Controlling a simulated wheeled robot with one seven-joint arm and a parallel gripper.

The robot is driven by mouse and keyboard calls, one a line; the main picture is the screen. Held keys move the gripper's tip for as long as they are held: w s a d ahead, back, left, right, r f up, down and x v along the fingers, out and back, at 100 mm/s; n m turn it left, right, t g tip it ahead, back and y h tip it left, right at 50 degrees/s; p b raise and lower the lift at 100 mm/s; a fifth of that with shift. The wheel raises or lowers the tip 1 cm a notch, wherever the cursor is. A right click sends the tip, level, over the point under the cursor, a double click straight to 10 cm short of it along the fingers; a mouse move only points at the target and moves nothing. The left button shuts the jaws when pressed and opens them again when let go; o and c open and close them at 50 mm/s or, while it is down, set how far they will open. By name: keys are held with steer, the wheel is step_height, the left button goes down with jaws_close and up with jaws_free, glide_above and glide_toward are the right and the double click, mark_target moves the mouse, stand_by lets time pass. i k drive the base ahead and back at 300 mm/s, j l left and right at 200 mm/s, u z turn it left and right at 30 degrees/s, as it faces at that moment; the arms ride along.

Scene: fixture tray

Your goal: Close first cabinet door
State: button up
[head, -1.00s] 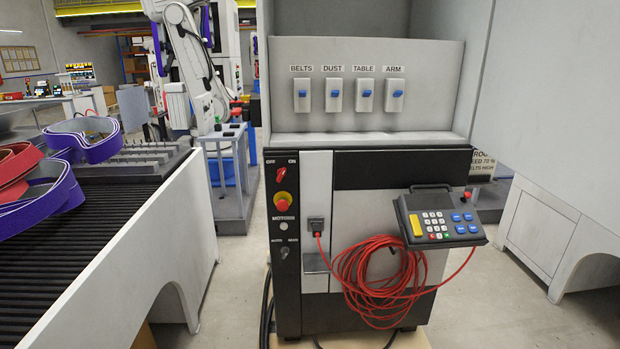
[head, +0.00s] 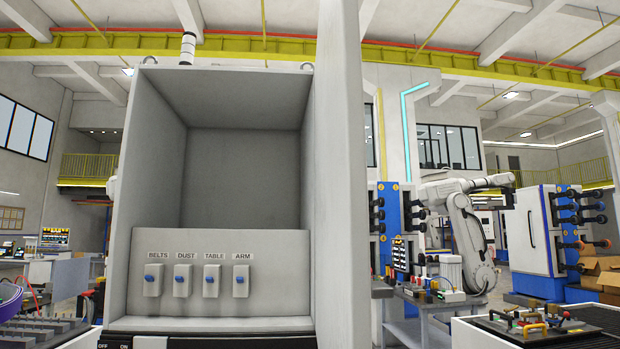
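A grey cabinet stands in the head view, its upper box (head: 121,240) open at the front, with an empty upper recess. Its door (head: 342,170) is a tall grey panel standing open at the right side of the box, seen almost edge-on. Inside, a sloped panel (head: 270,250) carries the switches labelled BELTS (head: 153,281), DUST (head: 183,281), TABLE (head: 212,281) and ARM (head: 241,281), each with a blue lever. My gripper is not in view.
To the right stand a white robot arm (head: 465,225), a workbench (head: 440,305), and a blue-and-white cabinet (head: 540,235). A tray (head: 540,322) with tools sits at the lower right. A purple belt (head: 10,298) shows at the lower left edge.

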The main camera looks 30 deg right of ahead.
mark_target(343, 289)
steer(key=k+l+u, duration=0.1)
steer(key=l, duration=1.25)
